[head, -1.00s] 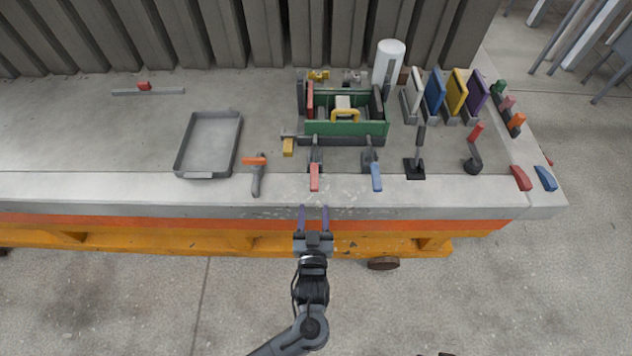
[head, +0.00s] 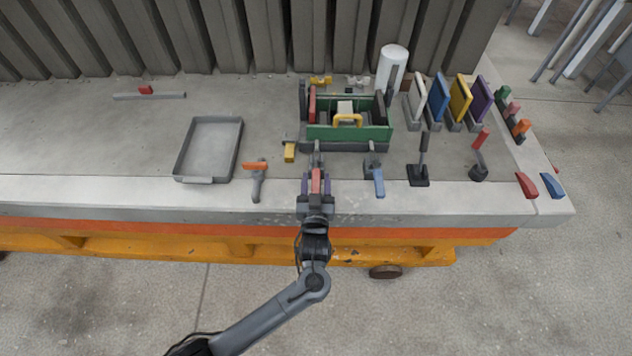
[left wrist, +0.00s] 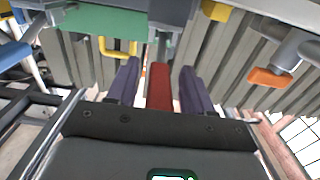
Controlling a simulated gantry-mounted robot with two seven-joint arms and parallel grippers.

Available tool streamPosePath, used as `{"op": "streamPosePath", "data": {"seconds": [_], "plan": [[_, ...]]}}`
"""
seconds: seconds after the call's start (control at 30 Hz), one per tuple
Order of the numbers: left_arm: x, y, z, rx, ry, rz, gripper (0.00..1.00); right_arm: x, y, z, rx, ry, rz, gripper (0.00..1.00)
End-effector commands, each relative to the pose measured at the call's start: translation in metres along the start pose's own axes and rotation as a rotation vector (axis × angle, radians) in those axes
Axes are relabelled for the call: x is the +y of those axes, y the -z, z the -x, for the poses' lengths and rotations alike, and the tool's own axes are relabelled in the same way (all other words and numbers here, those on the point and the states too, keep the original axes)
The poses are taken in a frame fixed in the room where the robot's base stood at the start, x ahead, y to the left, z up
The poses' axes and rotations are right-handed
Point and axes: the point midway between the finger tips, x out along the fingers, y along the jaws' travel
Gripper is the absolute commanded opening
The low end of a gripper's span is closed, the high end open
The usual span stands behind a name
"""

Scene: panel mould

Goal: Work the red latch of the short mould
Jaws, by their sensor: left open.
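The short mould (head: 350,133) is a green-sided box on the slab, with a yellow handle on its front side. Its red latch (head: 316,180) is a lever at the front left, pointing toward the slab's front edge. My left gripper (head: 316,185) is open, with one purple finger on each side of the red latch handle. In the left wrist view the red handle (left wrist: 160,88) lies between the two fingers (left wrist: 160,85), with a gap seen on both sides. The blue latch (head: 377,182) is to the right. My right gripper is not in view.
An orange-handled tool (head: 256,178) and a grey tray (head: 208,150) lie to the left. A black upright lever (head: 420,165) and a red-tipped lever (head: 480,150) stand to the right. Coloured panels (head: 450,98) stand at the back right. The slab's far left is mostly clear.

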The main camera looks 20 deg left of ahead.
Motion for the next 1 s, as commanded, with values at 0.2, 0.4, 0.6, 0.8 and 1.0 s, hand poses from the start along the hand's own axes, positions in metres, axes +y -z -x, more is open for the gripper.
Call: {"op": "streamPosePath", "data": {"seconds": [0.2,0.4,0.6,0.8,1.0], "plan": [[-0.0003,-0.0002,-0.0013,-0.001,0.000,0.000,0.51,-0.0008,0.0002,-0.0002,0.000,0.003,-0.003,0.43],[-0.0003,-0.0002,-0.0012,0.000,0.000,0.000,0.33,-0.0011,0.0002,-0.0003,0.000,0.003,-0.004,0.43],[-0.0003,-0.0002,-0.0011,0.000,0.000,0.000,0.02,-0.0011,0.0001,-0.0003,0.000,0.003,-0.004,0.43],[-0.0003,-0.0002,-0.0010,0.000,0.000,0.000,0.00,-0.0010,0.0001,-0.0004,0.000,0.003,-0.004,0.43],[-0.0009,0.0038,-0.0014,-0.015,0.002,0.000,0.00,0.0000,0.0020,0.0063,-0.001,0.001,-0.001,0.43]]}}
